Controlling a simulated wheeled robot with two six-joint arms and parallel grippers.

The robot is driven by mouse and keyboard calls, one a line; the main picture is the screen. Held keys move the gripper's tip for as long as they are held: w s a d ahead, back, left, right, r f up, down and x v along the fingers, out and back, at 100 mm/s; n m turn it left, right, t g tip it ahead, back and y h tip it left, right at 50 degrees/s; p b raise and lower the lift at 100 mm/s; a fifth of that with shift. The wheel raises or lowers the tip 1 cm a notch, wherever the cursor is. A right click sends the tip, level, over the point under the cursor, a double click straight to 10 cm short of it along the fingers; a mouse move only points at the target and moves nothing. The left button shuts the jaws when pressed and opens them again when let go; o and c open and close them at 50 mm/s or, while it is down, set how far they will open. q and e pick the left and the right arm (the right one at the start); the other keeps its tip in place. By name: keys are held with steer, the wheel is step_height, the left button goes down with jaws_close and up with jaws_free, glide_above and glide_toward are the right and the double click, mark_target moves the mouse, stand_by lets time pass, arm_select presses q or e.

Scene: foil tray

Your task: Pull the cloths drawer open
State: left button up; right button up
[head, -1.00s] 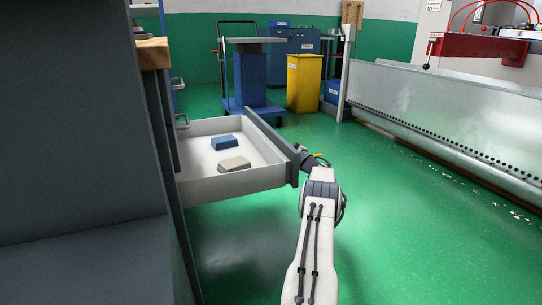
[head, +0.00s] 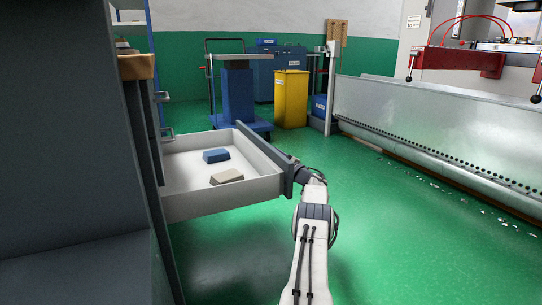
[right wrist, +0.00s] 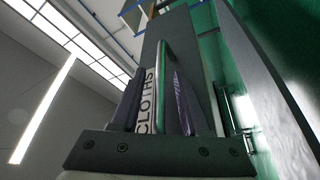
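The cloths drawer (head: 225,196) stands well out from the dark grey cabinet (head: 70,190) at the left of the head view. A blue block-like cloth (head: 216,155) and a beige one (head: 227,176) lie inside. In the right wrist view the drawer's grey front (right wrist: 182,30) carries a CLOTHS label (right wrist: 145,103) and a shiny bar handle (right wrist: 163,65). My right gripper (right wrist: 158,95) is at this handle, its fingers apart on either side of part of the bar. I cannot see clear contact. In the head view the drawer front partly hides its fingers. My left gripper is out of view.
A trolley with a blue block (head: 237,92) and a yellow bin (head: 291,100) stand beyond the drawer. A long metal barrier (head: 430,125) runs along the right.

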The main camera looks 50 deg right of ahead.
steer(key=shift+s+p, duration=0.45)
steer(key=shift+p, duration=0.25)
steer(key=p+v, duration=0.6)
steer(key=v, duration=0.3)
steer(key=shift+s+f, duration=0.25)
